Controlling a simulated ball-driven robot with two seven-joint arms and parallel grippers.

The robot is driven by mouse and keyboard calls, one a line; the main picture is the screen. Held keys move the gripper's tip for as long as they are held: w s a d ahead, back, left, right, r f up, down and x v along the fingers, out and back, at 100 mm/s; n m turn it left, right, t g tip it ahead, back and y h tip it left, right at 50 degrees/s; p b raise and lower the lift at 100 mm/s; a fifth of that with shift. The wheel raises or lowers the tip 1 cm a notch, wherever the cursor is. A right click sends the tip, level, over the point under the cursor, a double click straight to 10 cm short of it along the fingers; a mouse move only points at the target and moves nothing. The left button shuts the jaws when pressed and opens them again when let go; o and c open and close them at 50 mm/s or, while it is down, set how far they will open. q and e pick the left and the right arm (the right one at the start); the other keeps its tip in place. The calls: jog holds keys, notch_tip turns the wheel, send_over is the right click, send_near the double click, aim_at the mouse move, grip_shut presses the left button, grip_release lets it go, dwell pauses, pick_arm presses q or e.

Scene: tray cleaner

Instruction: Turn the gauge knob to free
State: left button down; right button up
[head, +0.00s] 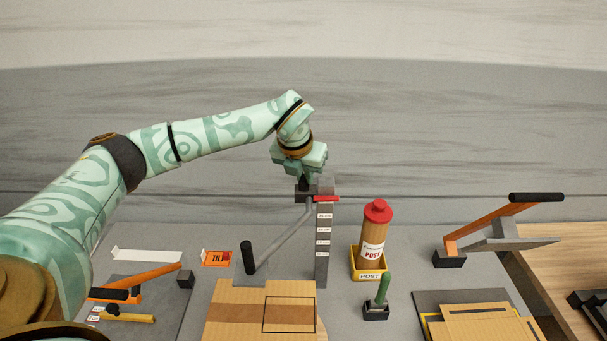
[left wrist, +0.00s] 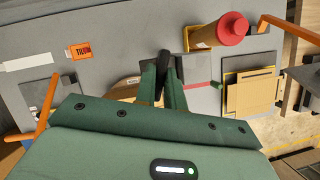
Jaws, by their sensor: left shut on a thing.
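The gauge post (head: 322,243) is an upright grey bar with several white scale labels, standing behind the cardboard. A red pointer (head: 326,198) sticks out to the right near its top. My left gripper (head: 303,183) points down at the top of the gauge and is shut on a small dark knob there. In the left wrist view the green fingers (left wrist: 163,85) close on a dark bar-like part (left wrist: 164,62), which I take for the gauge knob. The fingers hide much of it, so its setting cannot be read. My right gripper is not in view.
A red-capped tube (head: 374,240) stands in a yellow POST holder (head: 356,264) to the right. Orange-armed tools (head: 150,277) lie at left; another orange lever (head: 480,229) is at right.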

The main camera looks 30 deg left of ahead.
pick_arm(q)
jog(key=shift+w+r+n+g+y, duration=0.15)
jog(key=shift+n+y, duration=0.25)
jog(key=shift+n, duration=0.65)
jog(key=shift+s+n+g+y, duration=0.15)
jog(key=shift+n+y, duration=0.25)
jog(key=shift+n, duration=0.65)
jog(key=shift+w, duration=0.1)
jog(key=c, duration=1.5)
grip_release()
jog(key=shift+d, duration=0.1)
jog(key=b+v, duration=0.1)
jog(key=v, duration=1.5)
jog(key=shift+r+b, duration=0.1)
jog(key=shift+b, duration=0.3)
